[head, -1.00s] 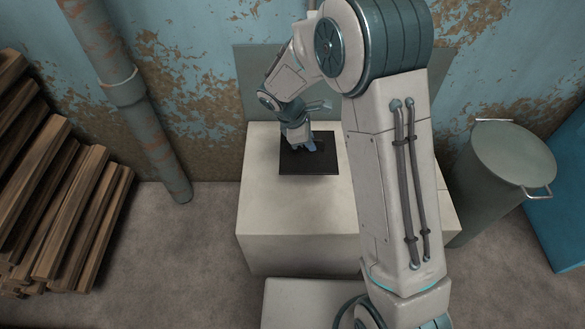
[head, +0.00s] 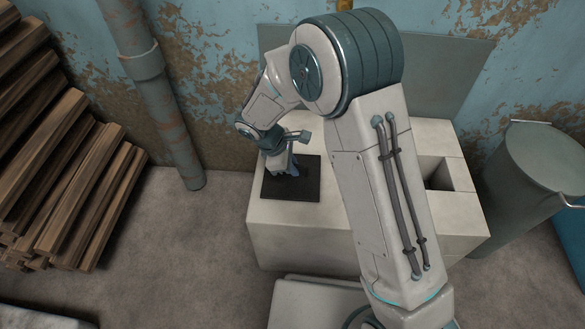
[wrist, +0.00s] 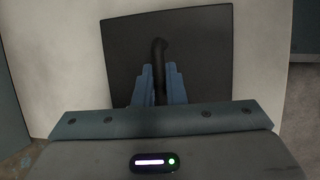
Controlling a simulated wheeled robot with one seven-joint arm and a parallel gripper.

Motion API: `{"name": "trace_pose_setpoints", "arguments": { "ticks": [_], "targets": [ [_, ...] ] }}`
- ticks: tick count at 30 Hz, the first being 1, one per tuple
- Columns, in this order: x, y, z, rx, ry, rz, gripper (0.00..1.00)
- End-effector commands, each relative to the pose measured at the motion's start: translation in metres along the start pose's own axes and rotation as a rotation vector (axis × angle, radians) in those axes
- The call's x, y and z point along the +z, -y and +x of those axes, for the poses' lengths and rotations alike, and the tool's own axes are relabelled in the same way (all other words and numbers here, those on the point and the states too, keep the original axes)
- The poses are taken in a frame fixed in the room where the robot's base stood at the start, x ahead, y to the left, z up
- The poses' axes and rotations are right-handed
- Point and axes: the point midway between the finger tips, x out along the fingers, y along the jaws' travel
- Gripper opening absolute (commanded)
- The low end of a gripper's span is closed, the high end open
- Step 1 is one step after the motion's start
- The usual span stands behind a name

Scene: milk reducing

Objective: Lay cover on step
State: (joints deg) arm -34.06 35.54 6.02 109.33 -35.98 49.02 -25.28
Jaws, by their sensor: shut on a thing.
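The cover (head: 306,186) is a flat black square plate with a curved dark handle. My gripper (head: 284,170) is shut on that handle. In the wrist view the blue fingers of my gripper (wrist: 160,82) close around the handle, and the cover (wrist: 208,42) spreads out beyond them. The cover is over the left part of the pale block's top; I cannot tell if it touches. A lower pale slab (head: 312,303), which looks like the step, stands in front of the block, partly hidden by my arm.
The pale block (head: 300,240) has a square opening (head: 437,178) at its right. A grey-green lidded bin (head: 535,185) stands right of it. Stacked timber (head: 70,190) and a pipe (head: 165,110) are at the left. Floor between timber and block is clear.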

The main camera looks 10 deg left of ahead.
Motion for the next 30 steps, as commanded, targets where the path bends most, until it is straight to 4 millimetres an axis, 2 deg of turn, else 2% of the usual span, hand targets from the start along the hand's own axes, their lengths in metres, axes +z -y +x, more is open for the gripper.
{"name": "trace_pose_setpoints", "arguments": {
  "ticks": [9,10,12,20,23,26,30],
  "targets": [
    [-0.001,0.000,0.002,0.001,-0.001,0.000,0.00],
    [-0.001,0.000,0.001,0.001,-0.001,0.000,0.19],
    [-0.001,0.000,0.001,0.001,-0.001,0.000,0.32],
    [0.000,0.000,0.000,0.001,-0.001,0.000,0.32],
    [0.001,-0.001,-0.007,0.002,-0.002,0.000,0.32],
    [0.001,-0.001,-0.022,0.003,-0.004,0.000,0.32],
    [0.002,-0.002,-0.053,0.004,-0.004,-0.001,0.32]
  ]
}}
